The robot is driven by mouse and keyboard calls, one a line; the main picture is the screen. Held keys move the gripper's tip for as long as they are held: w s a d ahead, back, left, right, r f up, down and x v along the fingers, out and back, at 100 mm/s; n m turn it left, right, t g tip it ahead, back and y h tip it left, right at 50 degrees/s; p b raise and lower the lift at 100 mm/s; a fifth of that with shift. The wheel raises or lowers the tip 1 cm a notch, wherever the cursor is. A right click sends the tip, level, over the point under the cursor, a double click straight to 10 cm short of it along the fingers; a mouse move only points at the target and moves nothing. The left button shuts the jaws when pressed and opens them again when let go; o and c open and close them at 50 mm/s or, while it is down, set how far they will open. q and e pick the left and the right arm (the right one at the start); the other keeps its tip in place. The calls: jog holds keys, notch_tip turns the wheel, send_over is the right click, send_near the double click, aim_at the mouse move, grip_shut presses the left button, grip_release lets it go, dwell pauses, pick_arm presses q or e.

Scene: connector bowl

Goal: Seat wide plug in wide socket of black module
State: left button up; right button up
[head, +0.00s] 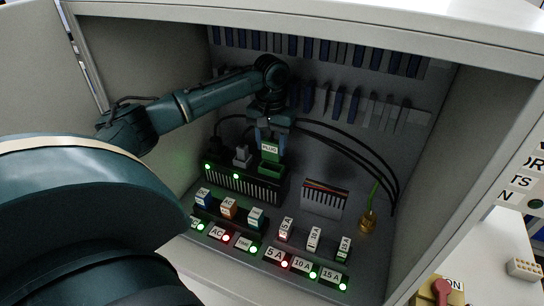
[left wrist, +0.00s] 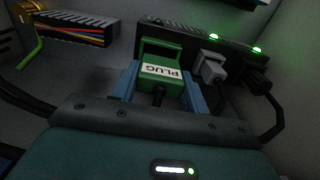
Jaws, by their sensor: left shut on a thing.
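The wide plug (head: 270,149) is a green block with a white PLUG label. My left gripper (head: 271,138) is shut on it, with blue fingers at its two sides. The plug also shows in the left wrist view (left wrist: 161,77), between the fingers. The black module (head: 243,187) stands at the back left of the cabinet floor. Its wide green socket (head: 270,168) is right below the plug in the head view. The plug is at the socket's mouth; I cannot tell how deep it sits. The socket shows partly behind the plug in the left wrist view (left wrist: 161,49). My right gripper is not in view.
A grey plug (head: 241,155) and a black plug sit beside the wide socket, with two green lamps lit. Black cables loop behind and to the right. A wire box (head: 324,198) and a brass part (head: 368,221) stand at right. Labelled blocks (head: 228,208) stand in front.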

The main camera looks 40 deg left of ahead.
aim_at(271, 157)
pick_arm(q)
notch_tip(271, 157, down, 5)
jog(key=shift+r, duration=0.1)
dwell(0.3)
jog(key=o, duration=1)
notch_tip(271, 157, up, 12)
jog(key=shift+b, duration=0.35)
